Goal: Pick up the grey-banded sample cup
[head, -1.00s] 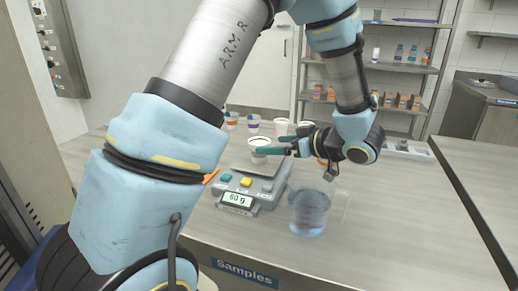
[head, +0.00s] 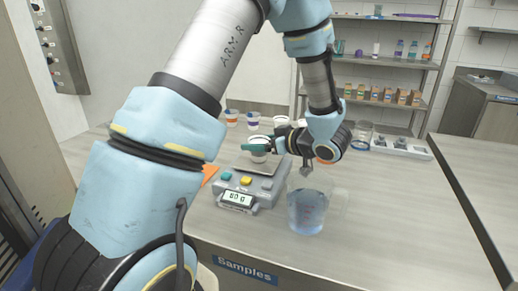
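A white sample cup (head: 259,157) stands on the weighing plate of the scale (head: 262,182). The colour of its band is hard to make out behind my finger. My gripper (head: 257,147) reaches in from the right at the cup's height. One green finger lies across the near side of the cup, close under its rim. The other finger is hidden, so I cannot tell whether the fingers press on the cup. The cup looks upright. The scale's display (head: 237,198) appears to read about 60 g.
Behind the scale stand an orange-banded cup (head: 231,118), a purple-banded cup (head: 253,119) and another white cup (head: 281,121). A clear beaker of bluish liquid (head: 307,212) stands right of the scale, below my wrist.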

